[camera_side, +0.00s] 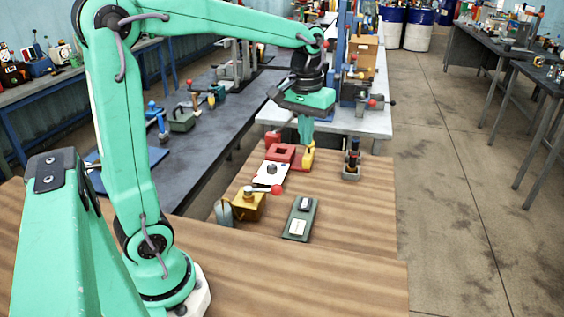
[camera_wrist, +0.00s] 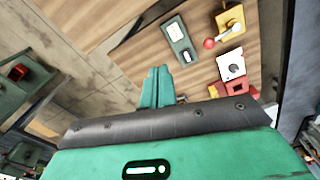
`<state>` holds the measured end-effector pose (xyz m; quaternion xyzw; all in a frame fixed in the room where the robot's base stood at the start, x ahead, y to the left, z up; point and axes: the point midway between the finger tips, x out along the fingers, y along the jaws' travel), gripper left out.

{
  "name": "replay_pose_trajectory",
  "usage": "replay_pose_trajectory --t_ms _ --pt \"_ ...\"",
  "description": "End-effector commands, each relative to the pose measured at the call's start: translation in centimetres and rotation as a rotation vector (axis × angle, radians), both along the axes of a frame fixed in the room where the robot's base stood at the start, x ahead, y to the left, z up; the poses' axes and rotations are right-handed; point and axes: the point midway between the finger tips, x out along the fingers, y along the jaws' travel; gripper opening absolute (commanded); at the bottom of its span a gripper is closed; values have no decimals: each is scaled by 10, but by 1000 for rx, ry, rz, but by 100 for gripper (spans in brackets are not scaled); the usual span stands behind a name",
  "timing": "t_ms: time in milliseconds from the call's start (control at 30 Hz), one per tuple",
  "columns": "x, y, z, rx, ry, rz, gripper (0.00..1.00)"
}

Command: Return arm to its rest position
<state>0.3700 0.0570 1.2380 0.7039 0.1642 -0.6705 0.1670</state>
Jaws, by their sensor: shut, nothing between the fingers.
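My gripper (camera_side: 305,138) hangs from the outstretched green arm over the far part of the wooden table, fingers pointing down. In the wrist view its green fingers (camera_wrist: 157,74) are pressed together with nothing between them. A yellow upright object (camera_side: 308,155) stands just below and beside the fingertips in the side view. Whether they touch cannot be told there. The arm is extended forward from its base at the table's near left.
The table's right front is clear.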

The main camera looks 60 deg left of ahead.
Motion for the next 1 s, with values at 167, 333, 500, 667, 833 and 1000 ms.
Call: replay_pose_trajectory --t_ms 167,333,500,667,833,1000 --pt "-29 -15 11 17 -83 -88 0" --pt "-56 -26 14 34 -158 -169 0" --pt "-82 -36 13 55 -233 -248 0" --pt "-107 -45 9 75 -304 -323 0" --pt "-128 -52 1 97 -373 -397 0" --pt "-142 -55 -7 114 -418 -443 0"
